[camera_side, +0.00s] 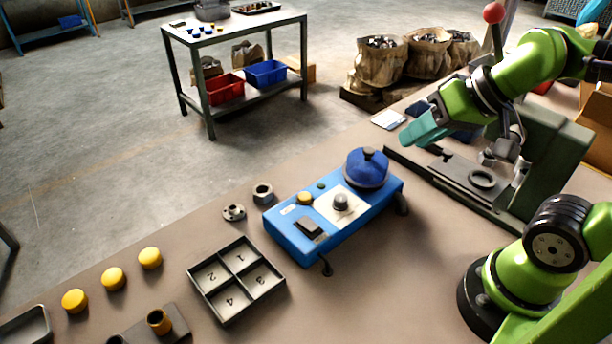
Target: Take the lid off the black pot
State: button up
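A round blue lid-like cover (367,171) with a dark knob on top sits on the right end of the blue device box (320,245). No clearly black pot shows; if one is under the cover, I cannot see it. My gripper (405,139), with teal fingers, is in the air above and to the right of the cover, apart from it. The fingers overlap in this view, so I cannot tell whether they are open or shut. Nothing is seen held in them.
The box also bears a yellow button, a dark knob and a black switch. A tray with numbered compartments (236,280) lies in front of it. Metal nuts (262,193) and yellow caps (114,279) lie left. A green press with a red-balled lever (494,12) stands right.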

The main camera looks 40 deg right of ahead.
jog(key=o, duration=0.5)
jog(key=w+d+r+g+h, duration=0.1)
jog(key=w+d+g, duration=0.3)
jog(key=w, duration=0.5)
jog(key=n+g+h, duration=0.1)
jog(key=n+g, duration=0.1)
send_over(370, 149)
jog(key=f, duration=0.5)
jog(key=s+f, duration=0.1)
jog(key=f, duration=0.2)
jog(key=shift+f, duration=0.15)
jog(key=shift+w+a+f, duration=0.1)
jog(key=shift+w+f, duration=0.1)
jog(key=shift+f, duration=1.2)
jog(key=shift+w+f, duration=0.2)
jog(key=shift+f, duration=1.15)
